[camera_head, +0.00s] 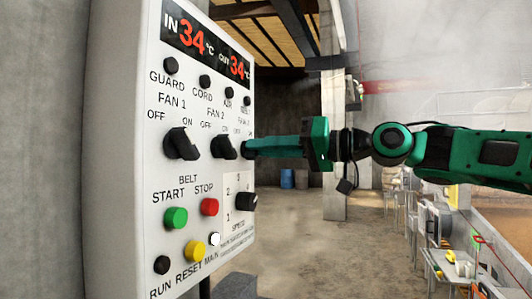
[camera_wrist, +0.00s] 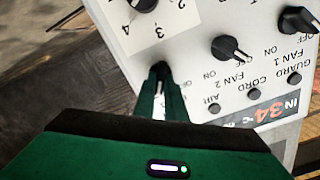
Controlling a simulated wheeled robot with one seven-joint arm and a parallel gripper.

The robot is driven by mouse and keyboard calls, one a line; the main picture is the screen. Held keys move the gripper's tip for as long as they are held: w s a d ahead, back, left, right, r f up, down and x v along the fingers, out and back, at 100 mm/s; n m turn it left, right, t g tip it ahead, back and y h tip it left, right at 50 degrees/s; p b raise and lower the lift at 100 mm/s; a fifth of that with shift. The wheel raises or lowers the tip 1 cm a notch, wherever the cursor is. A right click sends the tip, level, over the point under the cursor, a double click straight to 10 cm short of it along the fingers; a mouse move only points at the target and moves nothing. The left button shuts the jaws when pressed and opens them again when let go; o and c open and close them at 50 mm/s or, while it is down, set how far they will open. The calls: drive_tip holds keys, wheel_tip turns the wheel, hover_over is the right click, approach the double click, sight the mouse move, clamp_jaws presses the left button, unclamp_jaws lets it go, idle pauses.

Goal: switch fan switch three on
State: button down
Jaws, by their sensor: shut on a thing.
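The white control panel (camera_head: 150,120) fills the left of the head view. My gripper (camera_head: 246,147) reaches it from the right, at the panel's right edge in the row of fan knobs. In the wrist view my gripper (camera_wrist: 160,74) is shut on the black knob of fan switch three (camera_wrist: 160,67), beside the fan 2 knob (camera_wrist: 226,48). The fingers cover most of switch three, and I cannot tell which way it points. In the head view it is hidden behind the fingertips.
The fan 1 knob (camera_head: 181,144) and fan 2 knob (camera_head: 225,147) stand left of my gripper. Below are the black speed knob (camera_head: 246,202), green start button (camera_head: 175,218) and red stop button (camera_head: 209,207).

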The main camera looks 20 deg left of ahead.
drive_tip(key=shift+w+d+f+m, duration=0.1)
drive_tip(key=shift+w+m, duration=0.15)
drive_tip(key=shift+m, duration=0.65)
drive_tip(key=c, duration=1.8)
unclamp_jaws()
drive_tip(key=shift+w+f, duration=0.1)
drive_tip(key=d, duration=1)
drive_tip(key=shift+s+d, duration=0.3)
drive_tip(key=shift+s, duration=0.1)
